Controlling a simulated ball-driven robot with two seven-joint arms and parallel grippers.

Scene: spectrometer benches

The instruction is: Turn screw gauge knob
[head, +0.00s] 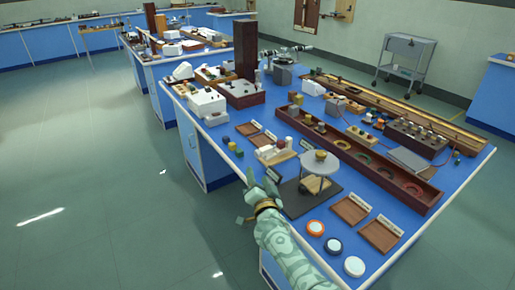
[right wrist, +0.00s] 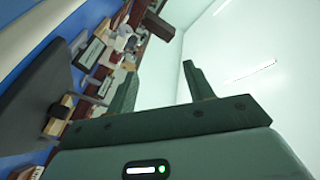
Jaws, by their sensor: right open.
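I cannot single out the screw gauge or its knob with certainty among the small instruments on the blue-topped bench (head: 232,165). My right gripper (head: 262,184) is at the bench's near left edge, open and empty, left of a dark base plate (head: 296,205). On that plate stands a round pale disc on legs (head: 320,166), with a small brass-coloured piece (head: 321,155) on top. In the right wrist view the two fingers (right wrist: 158,82) are spread with nothing between them. A dark slab (right wrist: 35,108) lies to their left. My left gripper is not in view.
Wooden trays (head: 350,210) and several round discs, one orange-rimmed (head: 315,228), lie at the bench's front. A long reddish-brown trough (head: 350,153) runs behind them. A tall brown block (head: 245,52) stands farther back. The floor (head: 90,180) left of the bench is clear.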

